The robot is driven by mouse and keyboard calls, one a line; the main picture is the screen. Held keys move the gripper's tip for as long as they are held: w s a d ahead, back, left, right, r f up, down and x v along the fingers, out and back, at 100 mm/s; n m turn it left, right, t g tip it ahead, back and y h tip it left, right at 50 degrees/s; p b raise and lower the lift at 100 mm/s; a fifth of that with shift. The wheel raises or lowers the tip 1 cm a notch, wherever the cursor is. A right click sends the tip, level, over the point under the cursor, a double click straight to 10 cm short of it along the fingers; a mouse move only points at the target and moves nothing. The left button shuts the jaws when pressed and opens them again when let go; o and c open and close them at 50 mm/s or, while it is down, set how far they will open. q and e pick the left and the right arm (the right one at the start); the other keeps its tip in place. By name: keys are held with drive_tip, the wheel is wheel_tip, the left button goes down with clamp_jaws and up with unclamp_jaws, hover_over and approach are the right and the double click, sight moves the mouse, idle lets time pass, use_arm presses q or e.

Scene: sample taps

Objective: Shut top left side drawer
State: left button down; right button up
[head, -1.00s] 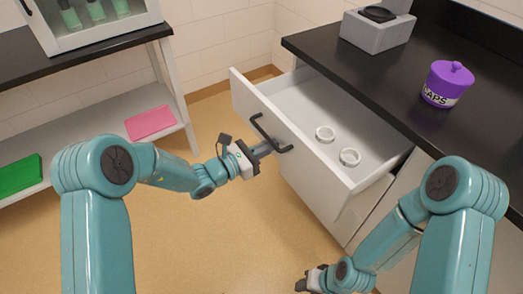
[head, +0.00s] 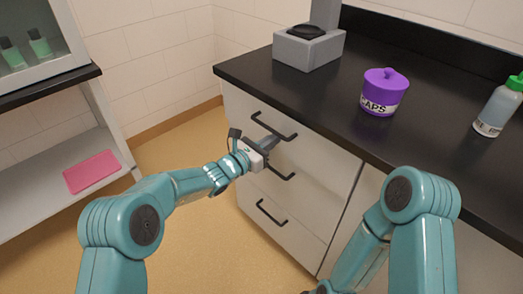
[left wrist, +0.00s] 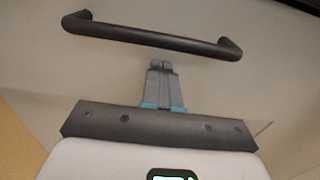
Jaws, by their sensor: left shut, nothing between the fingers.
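The top drawer (head: 317,142) of the white cabinet sits flush with the fronts below it, so it looks shut. Its dark bar handle (head: 274,127) also shows in the left wrist view (left wrist: 150,36). My left gripper (head: 271,141) is shut and empty, with its fingertips at the drawer front just below that handle. In the left wrist view the closed fingers (left wrist: 161,66) point at the pale front, below the bar and not around it. Whether they touch the front I cannot tell. My right arm shows at the lower right, but its gripper fingers are not clearly visible.
Two lower drawers have dark handles (head: 271,213). On the black countertop (head: 340,100) stand a grey device (head: 308,48), a purple caps jar (head: 382,92) and a green-capped bottle (head: 497,106). A shelf with a pink mat (head: 92,171) is at left. The floor between is clear.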

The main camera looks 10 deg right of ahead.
use_arm(q)
drive_tip(key=shift+w+d+r, duration=0.25)
drive_tip(key=shift+w+d, duration=0.2)
drive_tip(key=shift+d, duration=0.3)
drive_tip(key=shift+r, duration=0.1)
